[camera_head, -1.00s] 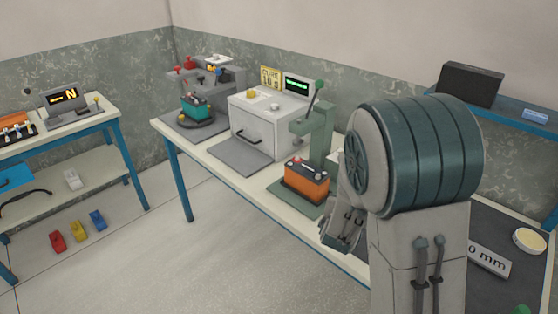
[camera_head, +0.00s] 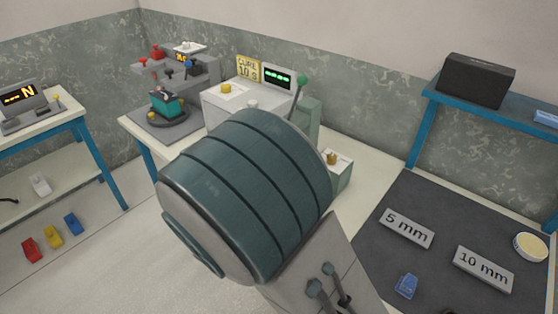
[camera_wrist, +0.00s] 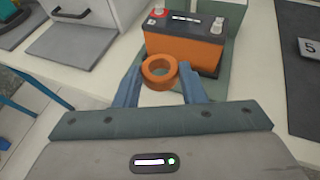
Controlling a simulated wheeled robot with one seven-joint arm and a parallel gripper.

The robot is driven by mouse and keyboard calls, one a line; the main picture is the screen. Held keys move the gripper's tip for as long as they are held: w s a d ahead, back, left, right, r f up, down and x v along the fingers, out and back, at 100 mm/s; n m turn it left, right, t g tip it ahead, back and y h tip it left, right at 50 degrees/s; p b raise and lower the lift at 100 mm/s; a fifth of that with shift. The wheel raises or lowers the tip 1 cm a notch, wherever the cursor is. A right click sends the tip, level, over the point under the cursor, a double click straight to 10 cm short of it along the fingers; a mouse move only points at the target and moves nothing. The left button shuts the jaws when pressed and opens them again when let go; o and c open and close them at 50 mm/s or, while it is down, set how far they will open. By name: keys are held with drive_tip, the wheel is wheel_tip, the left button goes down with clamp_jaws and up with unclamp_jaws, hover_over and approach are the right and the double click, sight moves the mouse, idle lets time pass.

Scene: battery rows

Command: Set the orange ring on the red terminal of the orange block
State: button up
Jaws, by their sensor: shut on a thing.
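My gripper (camera_wrist: 161,82) has two blue fingers and is shut on the orange ring (camera_wrist: 148,73) in the wrist view. The ring's round hole shows from above. The orange block (camera_wrist: 190,54), with a black top, stands just beyond the ring on a green base. Its red terminal (camera_wrist: 157,15) is at the left of the top, farther up the picture than the ring. In the head view my arm hides gripper, ring and block.
A white oven (camera_head: 222,103) and a green press with a lever (camera_head: 303,79) stand near the block. A grey plate (camera_wrist: 70,46) lies left of it. At right, a dark mat (camera_head: 375,240) bears a 5 mm plate (camera_head: 406,228), a 10 mm plate (camera_head: 484,269) and a blue piece (camera_head: 407,286).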

drive_tip(key=w+d+p, duration=0.1)
drive_tip(key=w, duration=0.4)
drive_tip(key=w+d, duration=0.2)
drive_tip(key=w, duration=0.4)
drive_tip(key=w+d+p, duration=0.1)
drive_tip(key=w+d, duration=0.1)
drive_tip(key=w, duration=0.3)
drive_tip(key=shift+w+p, duration=0.3)
drive_tip(key=shift+w, duration=0.1)
drive_tip(key=shift+s+f, duration=0.15)
drive_tip(key=shift+f, duration=0.4)
drive_tip(key=shift+c, duration=0.3)
drive_tip(key=shift+s+a+f, duration=0.1)
drive_tip(key=shift+s+f, duration=0.1)
drive_tip(key=shift+f, duration=0.15)
clamp_jaws()
drive_tip(key=shift+a+f, duration=0.1)
drive_tip(key=shift+f, duration=0.05)
drive_tip(key=shift+f+b, duration=0.25)
drive_tip(key=shift+b, duration=0.3)
